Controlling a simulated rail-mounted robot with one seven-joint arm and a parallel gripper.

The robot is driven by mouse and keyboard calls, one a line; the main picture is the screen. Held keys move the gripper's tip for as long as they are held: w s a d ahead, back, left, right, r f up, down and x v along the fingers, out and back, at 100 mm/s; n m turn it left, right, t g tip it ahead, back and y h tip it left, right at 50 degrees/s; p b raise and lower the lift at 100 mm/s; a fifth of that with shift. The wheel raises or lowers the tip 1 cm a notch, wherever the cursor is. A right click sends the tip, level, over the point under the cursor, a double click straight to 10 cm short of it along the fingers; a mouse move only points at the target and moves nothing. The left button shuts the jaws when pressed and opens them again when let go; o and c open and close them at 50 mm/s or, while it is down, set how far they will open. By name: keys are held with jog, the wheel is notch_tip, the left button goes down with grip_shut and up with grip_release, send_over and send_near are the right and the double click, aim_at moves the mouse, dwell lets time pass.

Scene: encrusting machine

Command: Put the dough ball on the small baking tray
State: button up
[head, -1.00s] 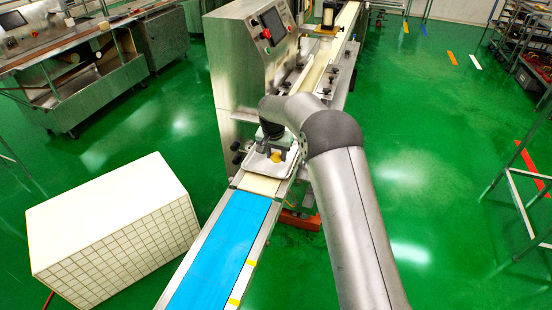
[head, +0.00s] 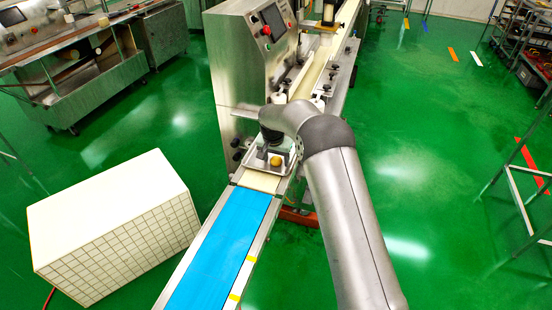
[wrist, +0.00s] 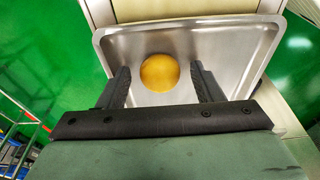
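The dough ball (wrist: 159,72) is round and golden yellow. It lies on the bare metal floor of the small baking tray (wrist: 225,42), a shallow tray with raised rims. In the head view the ball (head: 276,161) shows just below my gripper (head: 275,150), over the tray (head: 257,167) at the head of the conveyor. In the wrist view my gripper (wrist: 160,76) is open, with its two dark fingers on either side of the ball and a visible gap to each. The near part of the tray is hidden behind the gripper body.
A blue conveyor belt (head: 222,250) runs from the tray toward the front. The steel encrusting machine (head: 240,75) with its control panel stands behind and left of the gripper. A large white box (head: 110,215) sits on the green floor at left.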

jog(key=shift+r, duration=0.1)
jog(key=d+b+v, duration=0.1)
jog(key=v, duration=1)
jog(key=s+d+r, duration=0.6)
jog(key=s+r, duration=0.1)
jog(key=s, duration=0.1)
jog(key=s+d+n, duration=0.1)
jog(key=s+d, duration=0.3)
jog(key=s, duration=0.7)
jog(key=s+d+f+n+g, duration=0.1)
jog(key=s+d, duration=0.3)
jog(key=s, duration=0.8)
jog(key=s+d+f+n+g, duration=0.1)
jog(key=s+d, duration=0.4)
jog(key=s, duration=0.6)
jog(key=shift+s+y, duration=0.3)
jog(key=shift+s, duration=0.1)
jog(key=shift+d, duration=0.1)
